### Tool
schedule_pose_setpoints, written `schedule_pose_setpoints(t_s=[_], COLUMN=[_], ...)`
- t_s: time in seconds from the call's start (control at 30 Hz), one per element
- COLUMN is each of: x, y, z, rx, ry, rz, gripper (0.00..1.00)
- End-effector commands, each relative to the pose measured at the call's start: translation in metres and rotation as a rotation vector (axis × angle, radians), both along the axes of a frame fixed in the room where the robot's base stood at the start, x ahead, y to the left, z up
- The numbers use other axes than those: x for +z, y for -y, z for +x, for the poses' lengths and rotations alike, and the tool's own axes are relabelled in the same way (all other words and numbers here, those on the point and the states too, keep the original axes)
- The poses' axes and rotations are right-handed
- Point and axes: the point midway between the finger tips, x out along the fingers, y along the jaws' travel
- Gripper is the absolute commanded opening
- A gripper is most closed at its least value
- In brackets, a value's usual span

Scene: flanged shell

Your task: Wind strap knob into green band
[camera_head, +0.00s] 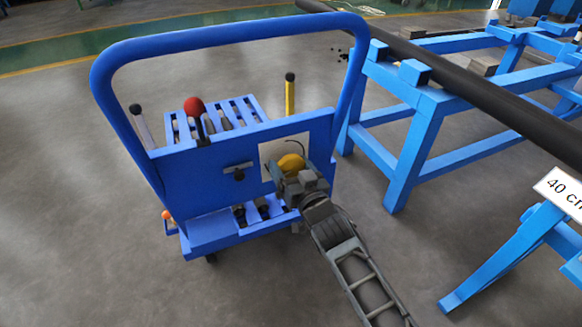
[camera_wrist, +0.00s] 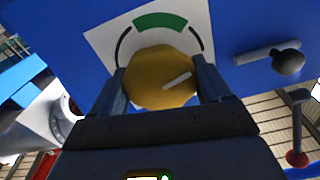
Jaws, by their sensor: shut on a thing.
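The strap knob is a yellow round knob (camera_wrist: 158,79) with a white pointer line, on a white dial plate (camera_wrist: 100,42) on the blue panel. The green band (camera_wrist: 160,21) is an arc at the top of the dial in the wrist view. The white line points toward the upper right, to the right of the green band. My gripper (camera_wrist: 160,88) is shut on the knob, a finger on each side. In the head view the knob (camera_head: 291,163) shows above my gripper (camera_head: 297,177), which hides part of the dial.
A black handle (camera_wrist: 287,61) sits right of the dial in the wrist view. The blue cart (camera_head: 210,170) has a tall push bar (camera_head: 230,29) and several levers. A blue stand (camera_head: 420,110) bearing a long dark pipe (camera_head: 480,90) is close on the right.

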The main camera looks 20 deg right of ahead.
Motion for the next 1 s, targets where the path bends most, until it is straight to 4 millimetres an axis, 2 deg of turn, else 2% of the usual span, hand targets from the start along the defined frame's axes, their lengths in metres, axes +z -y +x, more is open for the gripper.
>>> schedule_pose_setpoints(t_s=[0.27, 1.0], x=[-0.0005, -0.0008], y=[0.0002, 0.0003], z=[-0.0003, -0.0004], rx=[0.000, 0.000], ry=[-0.001, -0.002], rz=[-0.140, -0.773], gripper=[0.47, 0.47])
